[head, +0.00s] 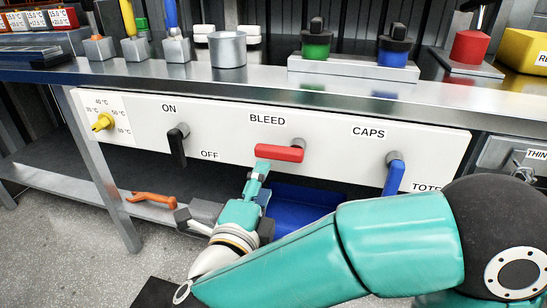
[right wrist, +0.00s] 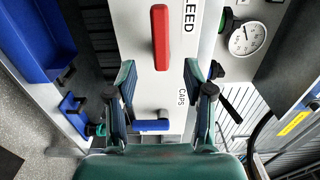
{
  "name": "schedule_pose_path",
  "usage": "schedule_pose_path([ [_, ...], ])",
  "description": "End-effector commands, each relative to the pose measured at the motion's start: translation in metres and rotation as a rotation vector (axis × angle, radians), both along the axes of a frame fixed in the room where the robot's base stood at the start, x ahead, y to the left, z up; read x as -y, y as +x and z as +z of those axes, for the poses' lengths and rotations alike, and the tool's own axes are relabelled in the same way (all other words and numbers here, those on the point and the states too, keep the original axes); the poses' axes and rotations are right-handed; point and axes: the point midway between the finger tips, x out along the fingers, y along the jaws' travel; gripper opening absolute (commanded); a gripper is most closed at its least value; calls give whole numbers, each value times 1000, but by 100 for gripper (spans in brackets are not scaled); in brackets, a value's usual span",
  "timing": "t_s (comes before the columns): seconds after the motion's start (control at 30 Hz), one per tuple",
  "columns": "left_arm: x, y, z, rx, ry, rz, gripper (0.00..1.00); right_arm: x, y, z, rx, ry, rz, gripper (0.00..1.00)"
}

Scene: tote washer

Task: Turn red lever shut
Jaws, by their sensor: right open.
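The red lever (head: 279,153) lies level on the white panel (head: 225,128), under the word BLEED. Its handle points left from a grey pivot at its right end. My right gripper (head: 258,177) is just below the handle in the head view. In the right wrist view the red lever (right wrist: 160,38) stands ahead, between the lines of the two fingers and beyond their tips. The right gripper (right wrist: 160,72) is open with nothing between its fingers. Whether a finger touches the lever is unclear. My left gripper is not in view.
A black lever (head: 177,146) hangs down at left, and a blue lever (head: 393,175) hangs down at right under CAPS. A yellow knob (head: 103,121) is at far left. A blue bin (head: 300,205) sits below the panel. The steel bench top (head: 260,80) holds bottles and cups.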

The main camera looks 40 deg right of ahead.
Motion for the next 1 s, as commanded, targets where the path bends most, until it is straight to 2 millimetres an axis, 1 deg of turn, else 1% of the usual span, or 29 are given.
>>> schedule_pose_path([
  [0.03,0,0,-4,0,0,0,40,11,7,-3,0,2,-7,52],
  [0.2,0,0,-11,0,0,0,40,39,31,-2,0,1,-6,52],
  [0.4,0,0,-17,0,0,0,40,65,54,-2,-1,-1,-3,52],
  [0.5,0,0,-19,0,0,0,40,73,62,-1,-1,-1,-1,52],
  [0.7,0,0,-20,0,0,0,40,80,69,-1,-1,-1,2,52],
  [0.93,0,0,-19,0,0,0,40,80,69,0,-2,-1,3,52],
  [0.97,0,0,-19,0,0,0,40,80,69,0,-2,-1,3,50],
  [1.0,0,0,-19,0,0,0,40,79,69,0,-2,-1,3,44],
])
